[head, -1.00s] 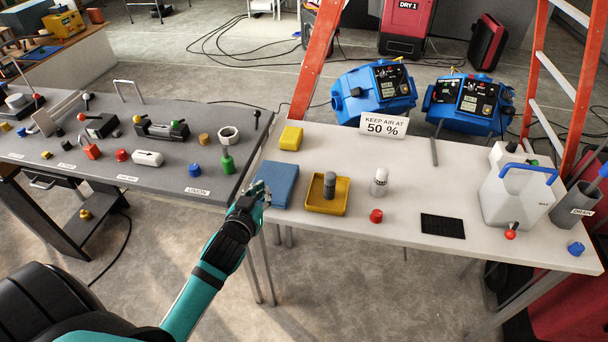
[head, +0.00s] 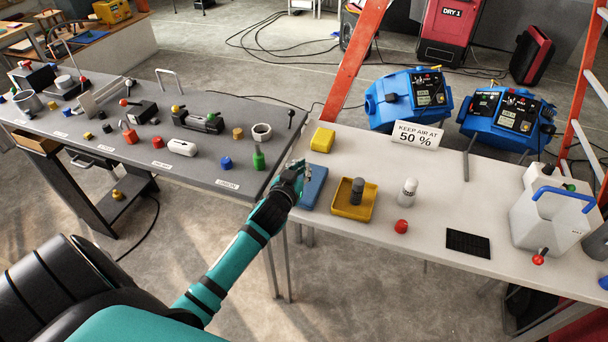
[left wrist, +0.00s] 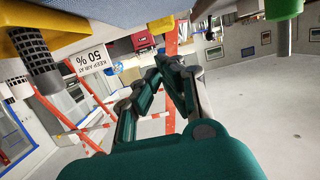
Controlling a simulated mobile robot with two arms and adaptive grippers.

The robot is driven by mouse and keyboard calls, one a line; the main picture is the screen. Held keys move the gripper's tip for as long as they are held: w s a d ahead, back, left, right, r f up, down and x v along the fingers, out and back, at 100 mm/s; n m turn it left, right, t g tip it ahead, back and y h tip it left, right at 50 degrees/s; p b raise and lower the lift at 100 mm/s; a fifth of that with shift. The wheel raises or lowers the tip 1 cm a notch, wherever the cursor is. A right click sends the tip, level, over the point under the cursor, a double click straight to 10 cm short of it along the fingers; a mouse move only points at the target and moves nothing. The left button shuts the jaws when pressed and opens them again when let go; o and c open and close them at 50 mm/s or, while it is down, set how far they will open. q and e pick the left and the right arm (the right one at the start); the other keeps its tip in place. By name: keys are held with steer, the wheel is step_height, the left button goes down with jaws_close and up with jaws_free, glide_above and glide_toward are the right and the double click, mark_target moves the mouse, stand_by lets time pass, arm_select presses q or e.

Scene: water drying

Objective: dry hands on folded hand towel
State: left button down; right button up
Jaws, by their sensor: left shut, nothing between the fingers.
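The folded hand towel (head: 314,188) is a blue rectangle lying on the left part of the white table. My left gripper (head: 302,168) is at the towel's left side in the head view and covers part of it. In the left wrist view a blue-grey surface, likely the towel (left wrist: 120,10), runs along the top edge, close to the gripper. The left fingers (left wrist: 166,62) are closed together with nothing between them. Whether the gripper touches the towel I cannot tell. My right gripper is not in view.
A yellow tray (head: 369,212) with a dark grey cylinder stands right of the towel, and a yellow block (head: 322,139) behind it. A white bottle (head: 407,191) and red knob (head: 401,226) are farther right. A grey table (head: 225,112) with many parts adjoins left.

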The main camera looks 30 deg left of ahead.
arm_select(q)
steer(key=shift+x, duration=1.05)
step_height(320, 180, down, 3)
steer(key=shift+s+r, duration=0.1)
steer(key=shift+s, duration=0.1)
steer(key=shift+f, duration=0.55)
